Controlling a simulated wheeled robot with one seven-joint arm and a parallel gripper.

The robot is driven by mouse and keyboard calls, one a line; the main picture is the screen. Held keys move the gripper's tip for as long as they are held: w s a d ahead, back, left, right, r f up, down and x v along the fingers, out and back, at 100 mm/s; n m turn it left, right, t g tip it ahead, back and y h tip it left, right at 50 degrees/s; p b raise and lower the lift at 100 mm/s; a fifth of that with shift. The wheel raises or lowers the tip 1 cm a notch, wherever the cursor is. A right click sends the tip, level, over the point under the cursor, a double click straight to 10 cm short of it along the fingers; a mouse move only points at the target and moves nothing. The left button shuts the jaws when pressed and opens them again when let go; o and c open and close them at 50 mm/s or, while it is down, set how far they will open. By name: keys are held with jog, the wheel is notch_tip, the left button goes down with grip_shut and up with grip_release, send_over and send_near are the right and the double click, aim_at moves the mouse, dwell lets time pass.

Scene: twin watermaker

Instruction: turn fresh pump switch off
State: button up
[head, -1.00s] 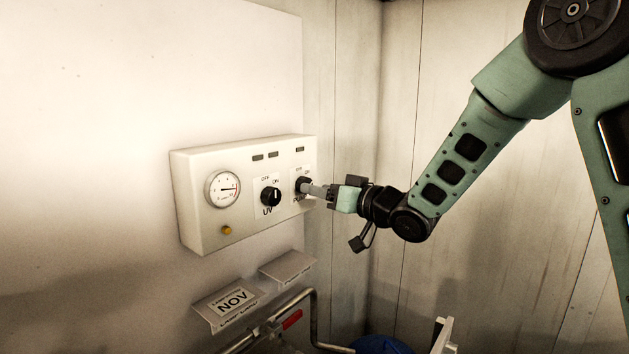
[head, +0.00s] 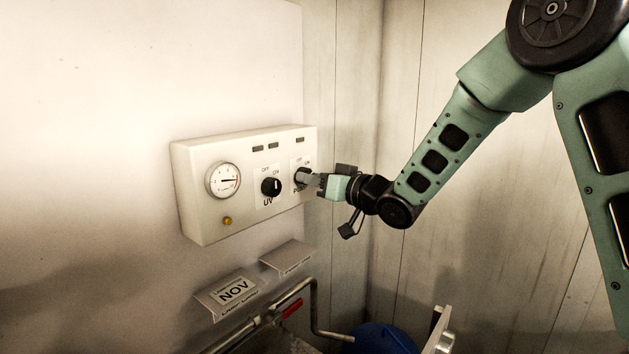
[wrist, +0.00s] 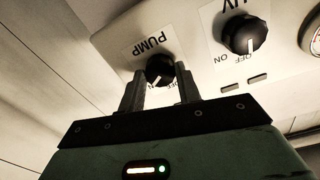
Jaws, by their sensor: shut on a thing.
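The pump switch is a black rotary knob on the right of a white control box (head: 205,200) on the wall. In the wrist view the pump knob (wrist: 160,68) sits between my fingertips under the label "PUMP". My gripper (head: 304,179) reaches it from the right and is shut on it; in the wrist view the fingers (wrist: 160,84) stand on both sides of the knob. The knob's pointer and part of its OFF/ON marking are hidden by the fingers, so its setting is unclear.
The UV knob (head: 271,187) is just left of the pump knob. A round gauge (head: 223,180) and a yellow button (head: 227,221) are further left. Below are label plates (head: 236,291), pipes with a red handle (head: 292,308) and a blue drum (head: 380,338).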

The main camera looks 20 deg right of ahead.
jog(key=shift+f+b, duration=0.15)
jog(key=shift+b, duration=0.15)
jog(key=shift+d+n+b, duration=0.1)
jog(key=shift+n+b, duration=5.8)
jog(key=shift+b, duration=2.15)
jog(key=o, duration=1)
jog(key=shift+c, duration=0.2)
